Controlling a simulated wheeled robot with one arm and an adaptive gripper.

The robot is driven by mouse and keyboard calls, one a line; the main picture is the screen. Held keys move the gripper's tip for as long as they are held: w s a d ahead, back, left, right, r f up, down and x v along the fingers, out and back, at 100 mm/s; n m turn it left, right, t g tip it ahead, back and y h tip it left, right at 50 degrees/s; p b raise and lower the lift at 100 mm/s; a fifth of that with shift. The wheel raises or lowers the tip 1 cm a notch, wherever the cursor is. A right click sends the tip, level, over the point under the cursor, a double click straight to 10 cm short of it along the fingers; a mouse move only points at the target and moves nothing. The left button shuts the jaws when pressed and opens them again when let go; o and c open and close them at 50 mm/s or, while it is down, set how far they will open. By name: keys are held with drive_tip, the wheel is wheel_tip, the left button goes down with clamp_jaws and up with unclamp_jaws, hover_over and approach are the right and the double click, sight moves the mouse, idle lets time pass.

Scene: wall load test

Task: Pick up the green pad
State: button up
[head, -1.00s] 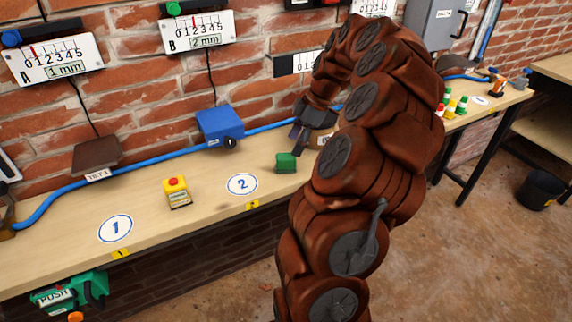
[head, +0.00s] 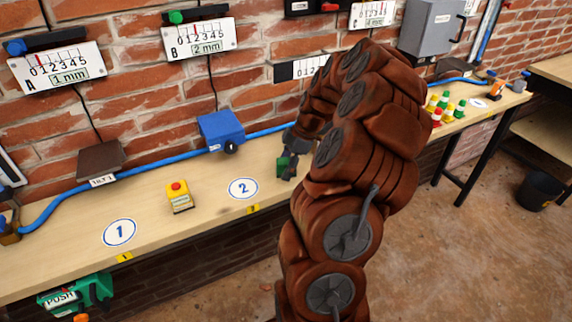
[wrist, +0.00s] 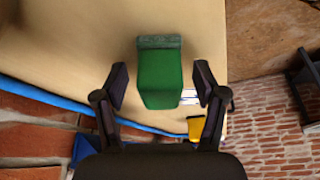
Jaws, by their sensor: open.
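The green pad (head: 282,166) is a small block standing on the wooden bench, right of the round label 2. In the wrist view the green pad (wrist: 160,78) lies between the two dark fingers of my gripper (wrist: 162,85). A gap shows on each side of it, so the fingers are open and apart from it. In the head view my gripper (head: 290,160) is down at the pad and partly covers it. The far side of the pad is hidden.
A yellow box with a red button (head: 179,197) stands left of label 2 (head: 243,188). A blue block (head: 221,130) and a blue hose (head: 268,131) run along the brick wall behind. Several coloured pieces (head: 447,106) stand at the right. The bench front between is clear.

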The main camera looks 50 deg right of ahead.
sight(284, 161)
drive_tip(key=shift+f, duration=0.15)
drive_tip(key=shift+c, duration=0.2)
clamp_jaws()
idle(0.3)
drive_tip(key=shift+w+r+b, duration=0.1)
drive_tip(key=shift+r+b, duration=0.55)
drive_tip(key=shift+r, duration=0.7)
drive_tip(key=shift+a+r, duration=0.2)
drive_tip(key=shift+r, duration=0.3)
drive_tip(key=s+a+r+b, duration=0.1)
drive_tip(key=s+a+b, duration=0.3)
drive_tip(key=s+a, duration=0.5)
drive_tip(key=a, duration=0.4)
drive_tip(key=shift+r, duration=0.25)
drive_tip(key=shift+s+d, duration=0.1)
